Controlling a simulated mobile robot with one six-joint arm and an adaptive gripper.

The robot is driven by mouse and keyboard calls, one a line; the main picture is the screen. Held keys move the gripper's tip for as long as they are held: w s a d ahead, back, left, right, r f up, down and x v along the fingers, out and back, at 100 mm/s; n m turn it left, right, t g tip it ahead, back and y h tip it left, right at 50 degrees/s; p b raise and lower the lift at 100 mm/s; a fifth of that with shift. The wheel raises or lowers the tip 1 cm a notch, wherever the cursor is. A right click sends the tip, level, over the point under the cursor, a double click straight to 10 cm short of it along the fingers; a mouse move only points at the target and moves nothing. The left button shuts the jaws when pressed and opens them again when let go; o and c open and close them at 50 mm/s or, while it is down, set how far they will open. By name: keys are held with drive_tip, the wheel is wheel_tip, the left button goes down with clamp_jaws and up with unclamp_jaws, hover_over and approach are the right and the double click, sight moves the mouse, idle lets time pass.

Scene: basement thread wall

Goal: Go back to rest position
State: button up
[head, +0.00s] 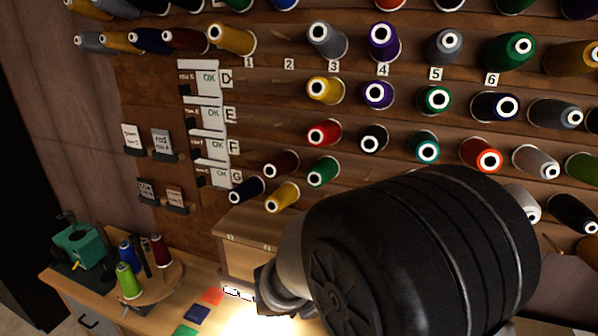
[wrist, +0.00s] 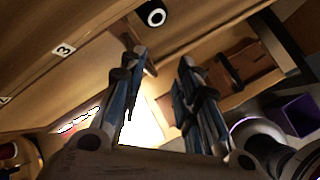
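My gripper (wrist: 160,72) shows in the wrist view with its two blue-and-black fingers spread apart. Nothing is between the fingers. Behind the gap lie a brightly lit patch and wooden surfaces. In the head view my black arm link fills the lower right, and the fingers cannot be made out there. The thread wall (head: 275,88) stands in front of me, with rows of coloured spools on it.
A round wooden stand (head: 165,283) with several spools and a green device (head: 78,243) sit on the desk at lower left. Colour swatches (head: 199,313) lie nearby. The wrist view shows a purple bin (wrist: 298,114) and a brown box (wrist: 250,62) at right.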

drive_tip(key=s+d+r+m+g+b, duration=0.25)
drive_tip(key=s+d+r+m, duration=0.45)
drive_tip(key=s+d+m, duration=0.45)
drive_tip(key=s+a+m+y+b, duration=0.3)
drive_tip(key=s+m, duration=0.8)
drive_tip(key=s, duration=0.4)
drive_tip(key=shift+a+r+y+b, duration=0.25)
drive_tip(key=shift+y+b, duration=0.3)
drive_tip(key=shift+y, duration=0.35)
